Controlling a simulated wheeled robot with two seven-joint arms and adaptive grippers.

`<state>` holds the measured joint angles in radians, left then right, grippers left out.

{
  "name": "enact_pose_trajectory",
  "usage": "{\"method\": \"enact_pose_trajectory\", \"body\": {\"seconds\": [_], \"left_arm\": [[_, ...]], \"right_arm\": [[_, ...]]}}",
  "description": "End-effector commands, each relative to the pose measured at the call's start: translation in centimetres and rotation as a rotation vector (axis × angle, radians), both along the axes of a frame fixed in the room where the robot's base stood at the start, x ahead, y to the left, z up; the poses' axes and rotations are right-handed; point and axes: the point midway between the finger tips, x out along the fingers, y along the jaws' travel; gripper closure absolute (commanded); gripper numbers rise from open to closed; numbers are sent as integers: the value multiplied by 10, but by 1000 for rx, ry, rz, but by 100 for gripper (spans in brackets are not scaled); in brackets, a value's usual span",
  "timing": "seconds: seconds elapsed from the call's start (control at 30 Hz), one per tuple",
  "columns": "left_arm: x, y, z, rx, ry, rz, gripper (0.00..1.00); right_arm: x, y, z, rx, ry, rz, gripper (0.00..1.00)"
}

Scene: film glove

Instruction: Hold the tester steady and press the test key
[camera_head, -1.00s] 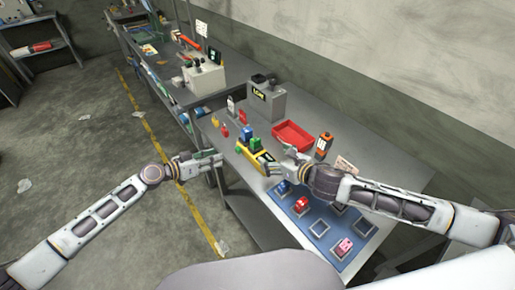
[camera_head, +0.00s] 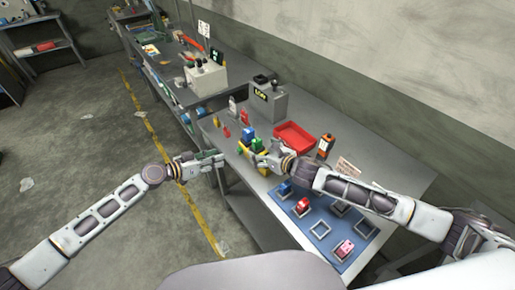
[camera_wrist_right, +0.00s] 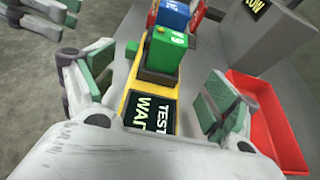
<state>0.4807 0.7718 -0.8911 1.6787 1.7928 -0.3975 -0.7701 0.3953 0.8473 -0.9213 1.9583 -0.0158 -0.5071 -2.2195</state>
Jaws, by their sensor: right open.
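The yellow tester (camera_head: 241,149) lies on the bench, partly hidden by my right gripper (camera_head: 256,158) in the head view. In the right wrist view the tester (camera_wrist_right: 122,104) shows a dark screen (camera_wrist_right: 162,114) with "TEST" and "WA..." on it. A green block (camera_wrist_right: 162,52) and a blue block (camera_wrist_right: 172,15) stand in a row beyond the screen, with red behind. My right gripper (camera_wrist_right: 155,88) is open, its fingers apart on either side of the tester. My left gripper (camera_head: 218,158) is at the bench's left edge, left of the tester. I cannot make out a test key.
A red tray (camera_head: 295,137) lies right of the tester, close to my right finger. A grey box (camera_head: 268,104) with a lit sign stands behind. A blue mat (camera_head: 300,238) with colored pieces lies in front. An orange device (camera_head: 326,145) stands at the right.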

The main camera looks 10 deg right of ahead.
Motion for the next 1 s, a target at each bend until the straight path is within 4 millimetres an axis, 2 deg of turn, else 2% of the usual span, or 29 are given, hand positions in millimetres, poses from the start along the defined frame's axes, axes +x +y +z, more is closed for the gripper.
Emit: {"method": "enact_pose_trajectory", "body": {"seconds": [0.5, 0.93, 1.0], "left_arm": [[0, 0, 0, 0, 0, 0, 64], [0, 0, 0, 0, 0, 0, 64], [0, 0, 0, 0, 0, 0, 64]], "right_arm": [[31, 17, -14, 1, 0, 0, 12], [34, 18, -16, -1, 0, 0, 12], [34, 18, -16, -1, 0, 0, 19]]}}
